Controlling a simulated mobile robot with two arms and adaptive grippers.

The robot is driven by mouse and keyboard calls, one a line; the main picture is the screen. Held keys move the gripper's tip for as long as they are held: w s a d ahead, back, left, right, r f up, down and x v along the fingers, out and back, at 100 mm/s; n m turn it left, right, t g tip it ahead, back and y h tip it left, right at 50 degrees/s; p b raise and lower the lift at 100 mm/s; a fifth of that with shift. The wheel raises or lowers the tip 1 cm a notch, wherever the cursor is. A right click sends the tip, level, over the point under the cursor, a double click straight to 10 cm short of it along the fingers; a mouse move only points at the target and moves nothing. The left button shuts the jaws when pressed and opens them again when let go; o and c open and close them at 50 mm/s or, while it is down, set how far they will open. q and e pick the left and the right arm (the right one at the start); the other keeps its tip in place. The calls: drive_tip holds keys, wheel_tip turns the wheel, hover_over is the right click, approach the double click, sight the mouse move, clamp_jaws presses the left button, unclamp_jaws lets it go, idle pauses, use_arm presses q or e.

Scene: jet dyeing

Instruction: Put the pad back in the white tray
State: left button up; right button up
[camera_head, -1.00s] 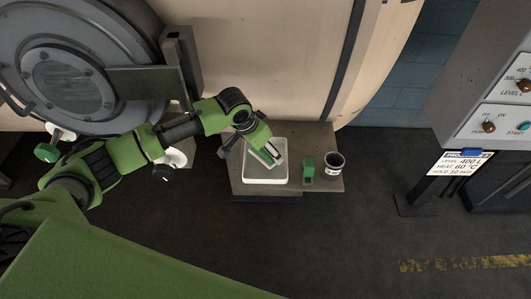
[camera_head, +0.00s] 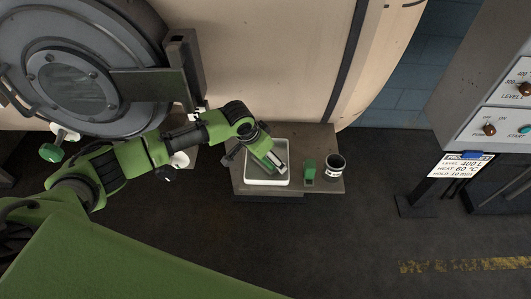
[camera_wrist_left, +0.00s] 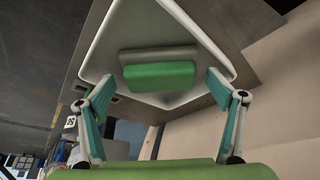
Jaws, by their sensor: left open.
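The white tray (camera_head: 267,182) stands on a low brown table. In the left wrist view its pale rim (camera_wrist_left: 205,38) surrounds a pad (camera_wrist_left: 160,75), a small green block with a grey layer, which lies inside the tray. My left gripper (camera_head: 279,167) is over the tray, pointing down into it. In the wrist view its two teal-padded fingers (camera_wrist_left: 160,90) are spread wide, one to each side of the pad, with visible gaps. In the head view the gripper covers the pad. My right gripper is not in view.
A control panel (camera_head: 497,115) stands at the right, with open floor between.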

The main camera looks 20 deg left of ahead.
use_arm(q)
drive_tip(key=b+v, duration=0.1)
drive_tip(key=v, duration=1.1)
